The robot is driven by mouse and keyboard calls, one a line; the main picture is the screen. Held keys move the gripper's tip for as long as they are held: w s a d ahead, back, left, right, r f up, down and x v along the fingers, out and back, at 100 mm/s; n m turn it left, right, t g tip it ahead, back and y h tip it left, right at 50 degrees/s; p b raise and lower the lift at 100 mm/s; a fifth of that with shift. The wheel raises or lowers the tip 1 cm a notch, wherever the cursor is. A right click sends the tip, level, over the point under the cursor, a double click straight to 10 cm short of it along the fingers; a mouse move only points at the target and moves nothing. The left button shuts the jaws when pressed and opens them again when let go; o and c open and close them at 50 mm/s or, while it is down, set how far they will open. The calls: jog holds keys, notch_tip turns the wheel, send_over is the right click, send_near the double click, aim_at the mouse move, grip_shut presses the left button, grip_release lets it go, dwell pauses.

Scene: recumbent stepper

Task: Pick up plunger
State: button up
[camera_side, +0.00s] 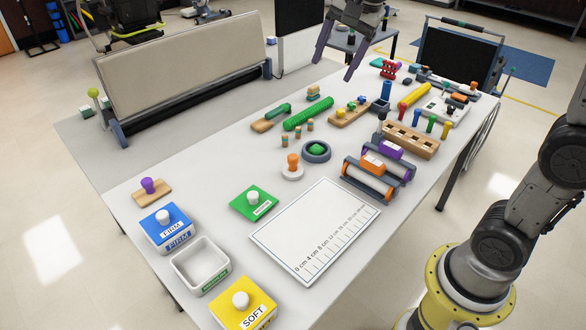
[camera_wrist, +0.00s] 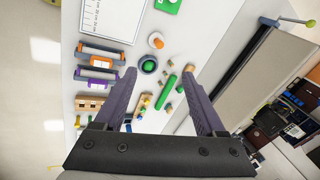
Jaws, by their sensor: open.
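No object is labelled as a plunger, so I cannot be certain which one it is. The closest in shape is an orange knob on a round white base (camera_side: 293,162), standing upright near the middle of the table. It also shows in the wrist view (camera_wrist: 156,41). A purple knob on a wooden plate (camera_side: 149,187) stands at the left end of the table. My gripper (camera_side: 333,70) is open and empty, high above the far part of the table. In the wrist view its fingers (camera_wrist: 160,73) are spread, apart from every object.
A dark bowl with a green piece (camera_side: 316,151) sits beside the orange knob. A white ruled board (camera_side: 316,228) lies in front.

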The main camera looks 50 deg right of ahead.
jog(key=w+d+f+m+g, duration=0.25)
jog(key=w+f, duration=0.35)
jog(key=w, duration=0.4)
jog(key=m+g, duration=0.1)
jog(key=g, duration=0.1)
send_over(293, 156)
notch_tip(293, 156, down, 24)
jog(key=shift+r, duration=0.15)
jog(key=shift+f, duration=3.05)
grip_shut()
